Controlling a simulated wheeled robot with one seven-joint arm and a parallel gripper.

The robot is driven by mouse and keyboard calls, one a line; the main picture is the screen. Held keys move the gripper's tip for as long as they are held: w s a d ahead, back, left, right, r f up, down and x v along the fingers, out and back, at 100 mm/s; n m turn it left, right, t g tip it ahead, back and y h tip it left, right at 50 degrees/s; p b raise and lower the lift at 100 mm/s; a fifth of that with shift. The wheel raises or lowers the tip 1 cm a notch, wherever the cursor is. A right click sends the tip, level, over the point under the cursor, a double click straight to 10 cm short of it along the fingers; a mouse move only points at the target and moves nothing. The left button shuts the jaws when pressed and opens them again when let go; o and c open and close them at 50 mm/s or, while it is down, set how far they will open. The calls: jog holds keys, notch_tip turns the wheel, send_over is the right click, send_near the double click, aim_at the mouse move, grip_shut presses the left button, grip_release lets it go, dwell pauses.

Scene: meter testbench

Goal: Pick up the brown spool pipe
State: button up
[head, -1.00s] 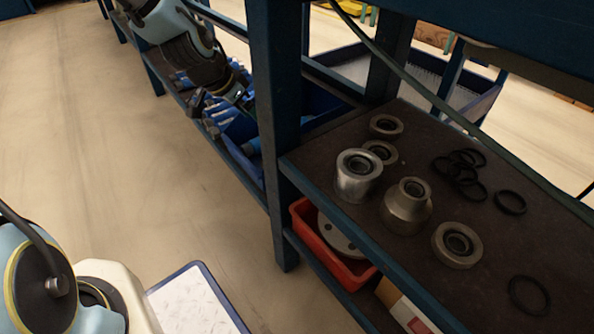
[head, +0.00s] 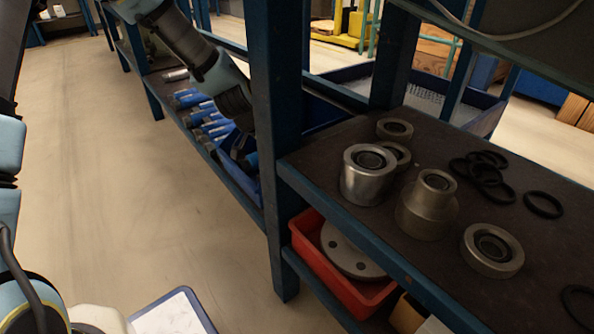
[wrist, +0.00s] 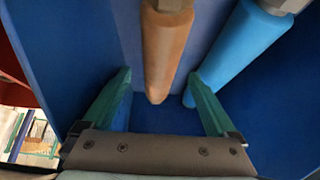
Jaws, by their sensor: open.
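The brown spool pipe (wrist: 165,55) shows in the wrist view, upright in the picture with a grey end at the top, inside a blue bin (wrist: 75,30). My gripper (wrist: 158,98) is open, with one green finger to the left of the brown pipe and the other to its right. The lower end of the brown pipe lies between the fingertips. I cannot tell whether either finger touches it. A blue pipe (wrist: 240,48) lies close on the right, near the right fingertip.
Several blue pipes (head: 205,120) lie on the shelf left of a blue post (head: 270,150). Metal fittings, including a stepped one (head: 428,208), and black rings (head: 543,204) stand on the right shelf. A red bin (head: 325,275) is below. Open floor (head: 110,190) lies left.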

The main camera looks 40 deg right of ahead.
jog(key=b+x, duration=0.1)
jog(key=x, duration=0.1)
jog(key=shift+d+f, duration=0.15)
jog(key=shift+f, duration=0.1)
jog(key=shift+c, duration=0.4)
grip_shut()
jog(key=shift+r, duration=0.1)
dwell(0.4)
